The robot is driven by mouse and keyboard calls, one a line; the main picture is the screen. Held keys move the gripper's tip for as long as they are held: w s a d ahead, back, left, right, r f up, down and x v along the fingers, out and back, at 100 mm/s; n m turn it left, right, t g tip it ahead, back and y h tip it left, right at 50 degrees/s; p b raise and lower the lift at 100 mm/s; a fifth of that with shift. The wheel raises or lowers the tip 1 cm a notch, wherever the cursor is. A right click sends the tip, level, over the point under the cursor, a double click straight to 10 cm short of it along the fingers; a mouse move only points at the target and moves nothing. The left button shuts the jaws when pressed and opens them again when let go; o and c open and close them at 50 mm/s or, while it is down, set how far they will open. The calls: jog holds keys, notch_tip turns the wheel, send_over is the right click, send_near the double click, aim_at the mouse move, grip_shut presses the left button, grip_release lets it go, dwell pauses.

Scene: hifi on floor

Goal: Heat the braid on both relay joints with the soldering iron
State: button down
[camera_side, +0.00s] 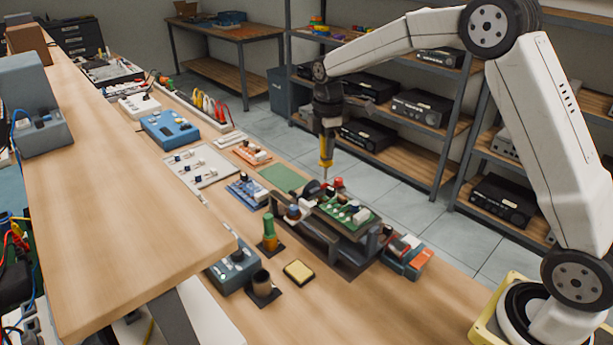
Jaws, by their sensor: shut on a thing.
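My gripper (327,132) points straight down and is shut on the soldering iron (326,152), which has a yellow handle. The iron is upright, with its thin tip just above or at the far left side of the work holder; I cannot tell if it touches anything. A green circuit board (358,222) with several parts sits in the dark holder (320,236). Dark round parts and a red part lie close to the tip. The braid and the relay joints are too small to make out.
A yellow sponge (299,271), a dark cup (262,285) and a green-handled tool (268,230) stand in front of the holder. A grey and red box (407,257) is to its right. Several small boards and a blue box (170,129) lie behind left. A raised wooden shelf (110,180) fills the left.

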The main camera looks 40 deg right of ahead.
aim_at(326, 172)
jog(key=shift+f, duration=1)
jog(key=shift+f, duration=0.25)
jog(key=shift+f, duration=2.1)
jog(key=shift+f, duration=0.55)
dwell(2.5)
jog(key=shift+r, duration=2.4)
jog(key=shift+f, duration=0.1)
